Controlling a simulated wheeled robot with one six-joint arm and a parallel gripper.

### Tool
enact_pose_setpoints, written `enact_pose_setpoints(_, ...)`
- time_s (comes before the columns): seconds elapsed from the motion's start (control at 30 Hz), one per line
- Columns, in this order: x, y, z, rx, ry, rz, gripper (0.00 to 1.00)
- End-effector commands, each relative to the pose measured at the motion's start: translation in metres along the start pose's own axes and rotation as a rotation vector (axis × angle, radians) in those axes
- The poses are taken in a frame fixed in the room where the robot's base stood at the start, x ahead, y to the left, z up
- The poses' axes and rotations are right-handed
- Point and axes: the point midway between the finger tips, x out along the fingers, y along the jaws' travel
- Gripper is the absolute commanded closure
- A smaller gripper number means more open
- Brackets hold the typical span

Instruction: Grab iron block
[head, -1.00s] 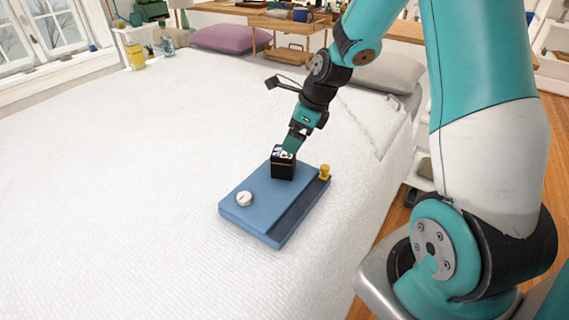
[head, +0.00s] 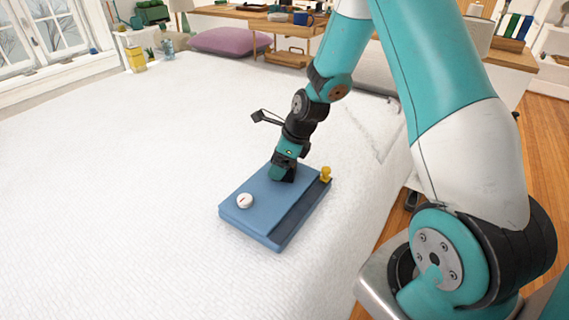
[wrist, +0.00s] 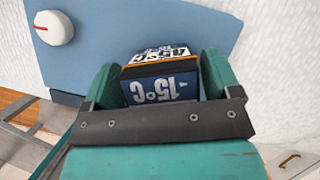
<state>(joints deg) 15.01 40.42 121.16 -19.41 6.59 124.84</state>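A dark box-shaped block (wrist: 160,87) with an orange edge and printed white labels, one reading "-15°C" upside down, stands between my fingers in the wrist view. I see no other block that could be the iron block. My gripper (head: 283,176) points down over the blue case, and the block is mostly hidden behind it in the head view. In the wrist view the two teal fingers of my gripper (wrist: 161,80) stand apart on either side of the block, very close to its sides. Firm contact on both sides is not visible.
The blue flat case (head: 250,195) lies on the white bed (head: 130,180). A round white dial with a red mark (head: 244,200) sits on its front left, and a small yellow piece (head: 325,174) stands at its right edge. The bed to the left is clear.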

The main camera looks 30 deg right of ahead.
Motion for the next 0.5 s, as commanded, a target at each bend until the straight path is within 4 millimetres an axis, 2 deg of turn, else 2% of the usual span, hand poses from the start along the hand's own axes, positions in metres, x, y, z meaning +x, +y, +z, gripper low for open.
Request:
enact_pose_setpoints(0.03, -0.0006, -0.0002, -0.0007, 0.001, -0.001, 0.0, 0.29)
enact_pose_setpoints(0.3, -0.0041, -0.0014, -0.0035, 0.0, -0.008, 0.001, 0.91)
enact_pose_setpoints(0.33, -0.0045, -0.0016, -0.0039, 0.0, -0.008, 0.001, 0.94)
enact_pose_setpoints(0.5, -0.0065, -0.0024, -0.0062, 0.001, -0.011, 0.001, 0.94)
